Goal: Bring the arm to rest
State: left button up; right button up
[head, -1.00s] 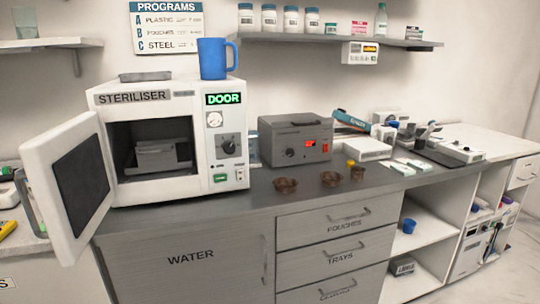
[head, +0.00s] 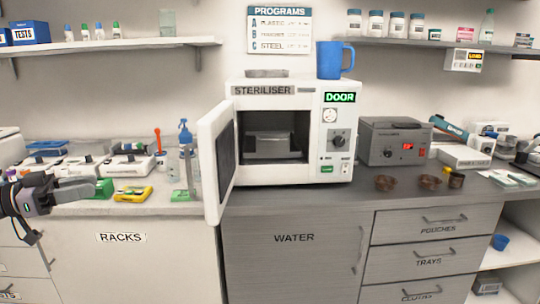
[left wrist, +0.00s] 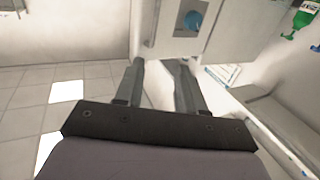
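My left gripper (head: 88,188) comes in at the left of the head view, in front of the left counter. In the left wrist view its two fingers (left wrist: 160,75) stand apart with a gap between them, and nothing shows between them. My right arm and gripper are in neither view. The white steriliser (head: 290,140) stands on the grey counter with its door (head: 216,165) swung open to the left. A grey tray-like box (head: 270,145) sits inside its chamber.
A blue mug (head: 334,60) stands on the steriliser. Left of the door are a blue-topped pump bottle (head: 185,135), a yellow item (head: 132,194) and several white devices. Shelves run above.

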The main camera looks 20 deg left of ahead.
pick_arm(q)
jog(key=d+f+n+y, duration=0.1)
jog(key=d+f+n, duration=0.1)
jog(key=d+f, duration=0.85)
jog(key=d+f+n+y, duration=0.15)
jog(key=d+f, duration=0.45)
jog(key=f, duration=1)
jog(key=s+d+f+n+g+y, duration=0.1)
jog(key=s+d+f+y, duration=0.2)
jog(key=s+d+f, duration=0.3)
jog(key=s+d+f+n+g+y+p, duration=0.1)
jog(key=s+d+f+y, duration=0.3)
jog(key=d, duration=1.1)
jog(key=s+f+g, duration=0.1)
jog(key=s, duration=0.1)
jog(key=shift+s+f, duration=0.35)
jog(key=shift+f, duration=0.05)
jog(key=shift+a, duration=0.1)
